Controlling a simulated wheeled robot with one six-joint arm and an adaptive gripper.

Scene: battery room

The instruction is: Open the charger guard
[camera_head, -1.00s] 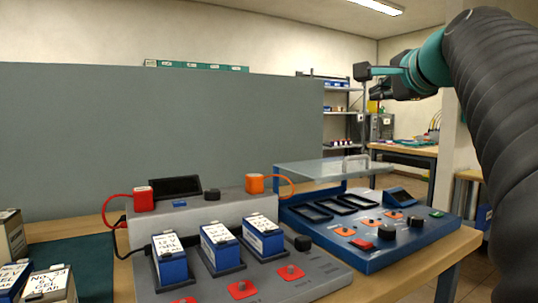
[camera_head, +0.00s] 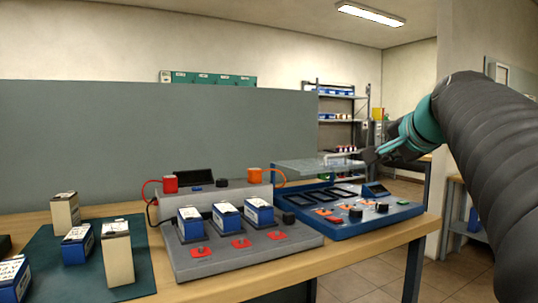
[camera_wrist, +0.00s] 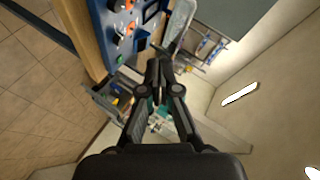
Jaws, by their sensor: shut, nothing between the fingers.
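The blue charger (camera_head: 385,216) sits at the right end of the bench, with several empty dark bays. Its guard (camera_head: 297,168) is a clear, roughly level panel over the bays, held up from the charger body. A pale handle (camera_head: 342,154) is on its right front part. My gripper (camera_head: 369,156) is just right of the handle in the head view; I cannot tell whether it touches. In the wrist view, the gripper (camera_wrist: 159,62) is shut and empty, with the charger (camera_wrist: 112,28) and the clear guard (camera_wrist: 178,22) beyond the fingertips.
A grey charger (camera_head: 245,250) with several blue batteries stands left of the blue one. More batteries stand on a dark green mat (camera_head: 140,262) at left. A grey partition (camera_head: 120,150) stands behind. Open floor (camera_head: 350,275) lies right of the bench.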

